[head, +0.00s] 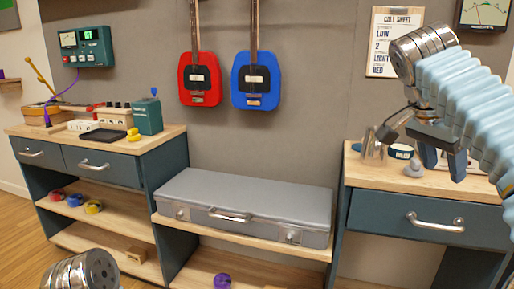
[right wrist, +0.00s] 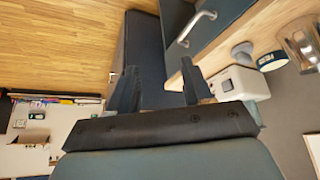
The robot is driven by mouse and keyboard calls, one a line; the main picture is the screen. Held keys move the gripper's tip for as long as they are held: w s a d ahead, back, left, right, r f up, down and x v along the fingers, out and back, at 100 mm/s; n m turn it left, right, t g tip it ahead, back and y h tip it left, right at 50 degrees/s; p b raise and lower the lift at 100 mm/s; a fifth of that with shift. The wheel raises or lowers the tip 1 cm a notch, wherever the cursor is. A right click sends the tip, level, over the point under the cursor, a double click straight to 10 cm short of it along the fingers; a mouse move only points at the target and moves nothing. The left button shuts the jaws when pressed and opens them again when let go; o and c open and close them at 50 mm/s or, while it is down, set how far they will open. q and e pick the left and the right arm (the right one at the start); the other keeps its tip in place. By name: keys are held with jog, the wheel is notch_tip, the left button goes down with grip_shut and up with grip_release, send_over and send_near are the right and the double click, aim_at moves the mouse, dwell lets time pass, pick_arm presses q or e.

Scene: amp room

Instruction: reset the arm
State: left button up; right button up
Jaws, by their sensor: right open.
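My right arm comes in from the right in the head view, its light-blue sleeve over the right-hand bench. My right gripper (head: 444,160) is in front of the items on that bench, fingers pointing down. In the right wrist view, its two dark fingers (right wrist: 160,82) stand apart with nothing between them. A metal part of my left arm shows at the lower left of the head view; its gripper is out of sight.
The right bench (head: 365,176) holds a cup marked "POLISH" (head: 401,153) and a glass jar near my gripper. A grey case (head: 245,203) lies on the low middle bench. Red (head: 200,78) and blue (head: 255,80) guitars hang on the wall. The left bench (head: 165,135) carries several devices.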

jog(key=w+a+f+n+y, duration=0.1)
jog(key=w+a+f+n, duration=0.2)
jog(key=w+f, duration=0.4)
jog(key=w+a+f+n, duration=0.3)
jog(key=w+f, duration=0.1)
jog(key=f, duration=0.4)
jog(key=w+a+f+n+y, duration=0.1)
jog(key=a+f+n+y, duration=0.15)
jog(key=f, duration=0.85)
jog(key=w+a+f+n+y, duration=0.1)
jog(key=w+a+f+n, duration=0.2)
jog(key=f, duration=0.9)
jog(key=s+a+f+n+y, duration=0.1)
jog(key=s+a+f, duration=0.25)
jog(key=f, duration=0.35)
jog(key=s+a+f+g+y, duration=0.1)
jog(key=s+a+f+y, duration=0.1)
jog(key=s+f, duration=0.4)
jog(key=s+a+f+n+y, duration=0.1)
jog(key=s+a+f, duration=0.15)
jog(key=f, duration=0.55)
jog(key=s+a+f, duration=0.1)
jog(key=s+f, duration=0.3)
jog(key=s, duration=0.4)
jog(key=s+a+f+y, duration=0.1)
jog(key=s+f, duration=0.3)
jog(key=s, duration=0.4)
jog(key=shift+s+a, duration=0.25)
jog(key=shift+s, duration=0.15)
